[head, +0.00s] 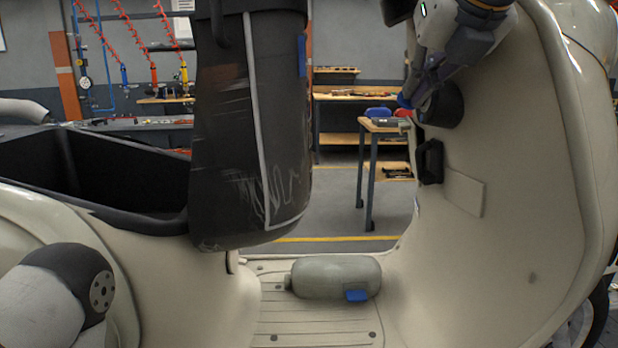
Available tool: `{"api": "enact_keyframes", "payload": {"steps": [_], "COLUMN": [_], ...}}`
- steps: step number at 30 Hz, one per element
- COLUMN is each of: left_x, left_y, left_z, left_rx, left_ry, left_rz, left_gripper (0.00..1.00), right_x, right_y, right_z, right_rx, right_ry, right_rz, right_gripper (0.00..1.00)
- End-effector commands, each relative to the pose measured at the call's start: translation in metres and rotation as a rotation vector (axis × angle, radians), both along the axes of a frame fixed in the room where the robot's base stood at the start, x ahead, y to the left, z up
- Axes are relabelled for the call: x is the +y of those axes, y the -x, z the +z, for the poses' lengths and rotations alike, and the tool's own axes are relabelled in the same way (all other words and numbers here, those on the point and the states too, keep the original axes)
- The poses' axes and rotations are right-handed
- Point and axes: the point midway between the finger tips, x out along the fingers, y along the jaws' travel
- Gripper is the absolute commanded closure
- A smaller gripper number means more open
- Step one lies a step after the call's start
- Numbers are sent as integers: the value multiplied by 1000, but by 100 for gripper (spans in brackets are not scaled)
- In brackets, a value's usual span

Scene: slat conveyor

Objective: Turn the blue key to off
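The blue key (404,101) shows as a small blue piece at the left of a dark round lock housing (446,105) on the inner side of the cream scooter's front shield (510,160). My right gripper (420,88) comes down from the top right and its fingertips are at the key and housing. The gripper's dark body covers part of the lock, so whether its fingers are closed on the key is hidden. The key's turn angle cannot be read. My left arm shows at the lower left, but its gripper is out of view.
The raised black seat (250,130) stands beside the open storage bin (110,180). A grey-green bottle (335,272) with a blue tab lies on the footboard (300,322). A black hook (430,162) sits below the lock. Workbenches stand behind.

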Motion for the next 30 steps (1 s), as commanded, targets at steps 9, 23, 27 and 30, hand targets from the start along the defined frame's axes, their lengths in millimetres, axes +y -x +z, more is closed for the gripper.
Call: {"api": "enact_keyframes", "payload": {"steps": [9,23,27,30], "left_x": [0,0,0,0], "left_y": [-1,-1,-1,-1], "left_z": [1,1,1,1], "left_rx": [-2,-3,-3,-4], "left_ry": [0,0,0,0], "left_rz": [0,0,0,0], "left_gripper": [100,100,100,100], "right_x": [-3,-6,-7,-8], "right_y": [19,45,53,58], "right_z": [21,47,54,58], "right_rx": [-7,-11,-11,-11], "right_ry": [-3,-3,-3,-3], "right_rz": [0,1,1,0], "right_gripper": [100,100,100,100]}}
